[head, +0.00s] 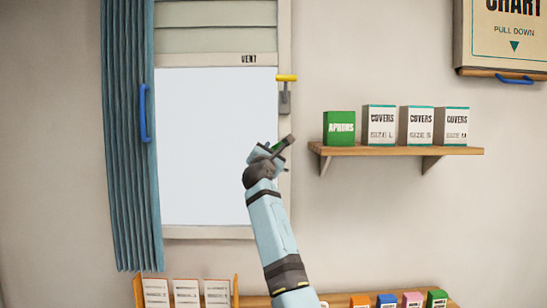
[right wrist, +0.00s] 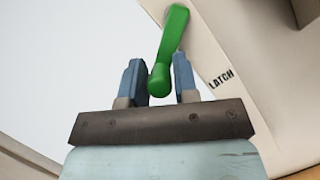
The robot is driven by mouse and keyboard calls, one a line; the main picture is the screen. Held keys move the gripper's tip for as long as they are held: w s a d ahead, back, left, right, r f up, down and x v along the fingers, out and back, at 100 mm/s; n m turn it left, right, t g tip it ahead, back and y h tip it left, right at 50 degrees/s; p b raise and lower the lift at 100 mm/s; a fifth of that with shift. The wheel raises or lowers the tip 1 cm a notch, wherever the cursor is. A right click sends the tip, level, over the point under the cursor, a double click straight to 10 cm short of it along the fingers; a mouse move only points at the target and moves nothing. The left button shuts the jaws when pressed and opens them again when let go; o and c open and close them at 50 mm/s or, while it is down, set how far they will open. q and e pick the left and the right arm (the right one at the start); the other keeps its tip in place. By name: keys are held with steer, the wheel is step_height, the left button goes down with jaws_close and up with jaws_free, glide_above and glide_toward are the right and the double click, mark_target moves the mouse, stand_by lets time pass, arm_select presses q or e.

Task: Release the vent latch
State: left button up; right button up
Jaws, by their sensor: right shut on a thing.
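The green latch handle (right wrist: 170,45) is on the window frame beside the word LATCH (right wrist: 221,79) in the right wrist view. Its rounded end lies between the two blue fingers of my right gripper (right wrist: 158,72), which is shut on it. In the head view my right gripper (head: 268,155) is at the right edge of the window, and a green piece of the latch (head: 286,142) shows beyond it, slanting up to the right. The vent (head: 215,40), with pale slats and a VENT label, is above the bright window pane. My left gripper is not in view.
A yellow-topped grey lever (head: 286,79) is on the frame above my right gripper. A wooden shelf (head: 395,150) with several boxes is to the right. A blue curtain (head: 128,170) with a blue handle hangs at left. Racks and boxes line the bottom.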

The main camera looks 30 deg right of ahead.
steer(key=shift+r+m, duration=0.3)
steer(key=shift+r, duration=0.05)
steer(key=o, duration=0.8)
steer(key=shift+f, duration=0.15)
steer(key=b+v, duration=0.2)
steer(key=v, duration=1.2)
steer(key=shift+w+a+b, duration=0.1)
steer(key=shift+w+b, duration=0.05)
steer(key=shift+b, duration=0.2)
